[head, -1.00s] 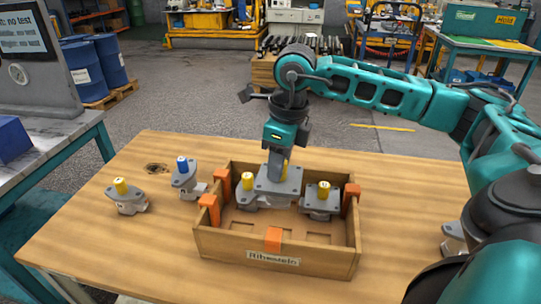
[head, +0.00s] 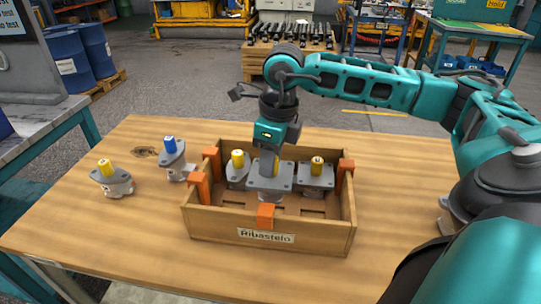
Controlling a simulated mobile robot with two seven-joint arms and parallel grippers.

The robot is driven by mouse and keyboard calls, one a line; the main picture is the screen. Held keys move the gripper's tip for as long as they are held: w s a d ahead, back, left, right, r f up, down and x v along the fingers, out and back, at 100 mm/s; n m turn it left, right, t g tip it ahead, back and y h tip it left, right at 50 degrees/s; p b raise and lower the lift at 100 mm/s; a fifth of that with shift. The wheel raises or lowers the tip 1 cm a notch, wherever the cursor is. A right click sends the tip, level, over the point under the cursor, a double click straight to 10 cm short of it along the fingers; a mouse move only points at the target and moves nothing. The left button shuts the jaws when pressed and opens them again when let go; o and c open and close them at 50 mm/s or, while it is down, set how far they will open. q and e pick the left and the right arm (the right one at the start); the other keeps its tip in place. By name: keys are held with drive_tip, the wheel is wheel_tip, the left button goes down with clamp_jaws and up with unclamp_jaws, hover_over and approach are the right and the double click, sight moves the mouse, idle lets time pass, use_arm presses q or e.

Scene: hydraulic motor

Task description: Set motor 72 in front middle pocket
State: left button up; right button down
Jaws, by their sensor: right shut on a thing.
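My right gripper (head: 269,161) reaches down over the wooden box (head: 325,240) and is shut on a grey motor (head: 269,182) by its yellow-topped shaft. The held motor is upright, with its flange level, over the front middle part of the box. Its body covers the front middle pocket, and I cannot tell whether its underside touches the floor. No number is readable on it. Two other motors stand in the back row: a yellow-topped one (head: 237,170) on the left and another (head: 316,176) on the right. My left gripper is not in view.
Orange clips sit on the box walls, including one at the front (head: 265,215). A blue-topped motor (head: 172,158) and a yellow-topped motor (head: 110,178) stand left on the wooden table (head: 120,235). A grey part (head: 444,225) shows beside my right arm.

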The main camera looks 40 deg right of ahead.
sight(270, 185)
drive_tip(key=shift+f+b, duration=0.35)
drive_tip(key=shift+f, duration=0.25)
drive_tip(key=shift+f+b, duration=0.9)
drive_tip(key=shift+f, duration=0.2)
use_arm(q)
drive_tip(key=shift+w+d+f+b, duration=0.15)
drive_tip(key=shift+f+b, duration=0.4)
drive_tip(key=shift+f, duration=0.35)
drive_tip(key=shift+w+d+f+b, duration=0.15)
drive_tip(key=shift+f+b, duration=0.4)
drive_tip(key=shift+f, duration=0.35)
use_arm(e)
drive_tip(key=shift+f, duration=1.3)
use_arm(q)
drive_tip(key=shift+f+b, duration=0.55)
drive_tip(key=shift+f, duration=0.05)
use_arm(e)
drive_tip(key=shift+f, duration=0.65)
drive_tip(key=c, duration=1)
unclamp_jaws()
drive_tip(key=shift+c, duration=0.2)
drive_tip(key=o, duration=0.3)
drive_tip(key=shift+f, duration=0.1)
